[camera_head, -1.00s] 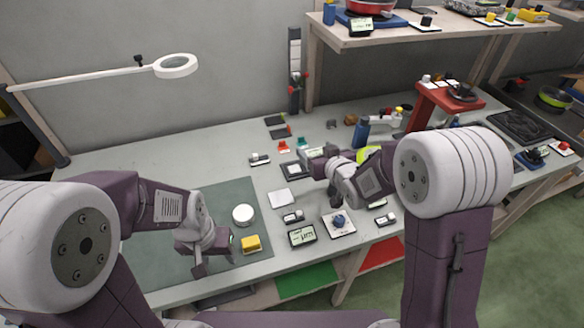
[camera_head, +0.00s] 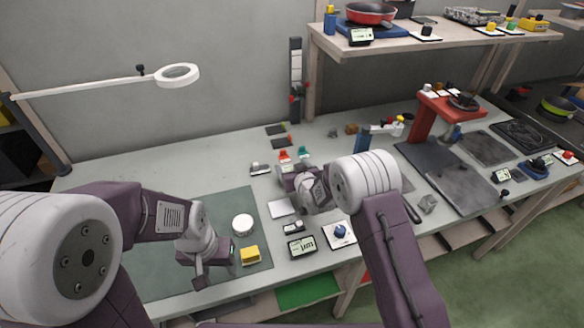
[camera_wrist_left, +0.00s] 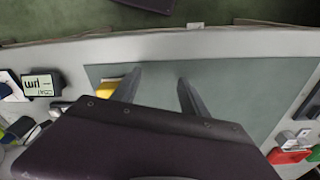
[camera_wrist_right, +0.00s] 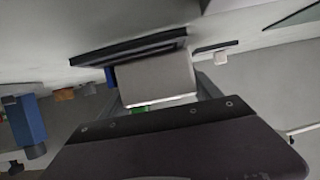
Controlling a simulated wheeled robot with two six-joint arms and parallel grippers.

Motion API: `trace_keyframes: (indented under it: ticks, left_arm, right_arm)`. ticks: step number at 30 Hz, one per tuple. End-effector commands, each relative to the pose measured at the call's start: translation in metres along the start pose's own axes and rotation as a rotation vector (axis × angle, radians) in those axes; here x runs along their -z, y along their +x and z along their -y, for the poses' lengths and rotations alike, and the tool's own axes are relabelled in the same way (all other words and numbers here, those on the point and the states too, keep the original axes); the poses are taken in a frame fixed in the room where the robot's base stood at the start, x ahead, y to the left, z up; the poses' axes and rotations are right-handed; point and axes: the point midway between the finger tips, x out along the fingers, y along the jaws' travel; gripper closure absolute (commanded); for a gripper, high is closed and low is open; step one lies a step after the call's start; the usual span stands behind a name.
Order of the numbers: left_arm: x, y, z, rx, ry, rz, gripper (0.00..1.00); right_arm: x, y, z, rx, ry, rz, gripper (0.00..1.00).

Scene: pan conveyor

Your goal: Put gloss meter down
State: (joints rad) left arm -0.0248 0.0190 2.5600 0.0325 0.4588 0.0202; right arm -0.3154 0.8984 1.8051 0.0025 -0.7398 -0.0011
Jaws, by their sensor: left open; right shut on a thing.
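My right gripper (camera_wrist_right: 160,80) is shut on a grey box-shaped thing (camera_wrist_right: 152,74) with a pale lower edge, which I take to be the gloss meter. In the right wrist view it is beside a dark flat frame (camera_wrist_right: 125,48); I cannot tell whether they touch. In the head view my right gripper (camera_head: 290,174) is over the middle of the table, and the arm mostly hides the held thing. My left gripper (camera_head: 217,272) is open and empty over the green mat (camera_head: 190,287), beside a yellow block (camera_head: 250,255). In the left wrist view its fingers (camera_wrist_left: 158,88) are apart.
A white round puck (camera_head: 242,224) lies on the mat. A pale square plate (camera_head: 281,208), a display unit (camera_head: 301,247) and a white plate with a blue knob (camera_head: 340,234) lie close to my right gripper. A red stand (camera_head: 423,122) is farther right. The back left table is clear.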

Motion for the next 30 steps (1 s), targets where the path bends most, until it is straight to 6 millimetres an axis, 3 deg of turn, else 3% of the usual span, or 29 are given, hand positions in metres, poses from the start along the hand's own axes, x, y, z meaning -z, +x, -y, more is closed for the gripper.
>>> trace_keyframes:
  ticks: [9,10,12,24,30]
  left_arm:
    - [-0.001,0.005,0.0,0.0,0.0,0.0,0.48]
    - [0.0,0.004,0.0,0.0,0.0,0.0,0.48]
    - [0.0,0.003,0.0,0.0,0.0,0.0,0.48]
    - [0.0,-0.003,0.0,0.0,0.0,0.0,0.48]
    - [0.0,-0.001,0.0,0.0,0.0,0.0,0.48]
  right_arm:
    - [-0.003,0.002,0.0,0.0,0.0,-0.003,0.83]
    - [-0.003,0.001,0.0,0.0,0.0,-0.001,0.22]
    - [-0.002,0.001,0.0,0.0,0.0,-0.001,0.06]
    - [0.004,-0.002,0.0,0.0,0.0,-0.001,0.06]
    - [0.001,-0.033,0.0,0.0,0.0,0.0,0.06]
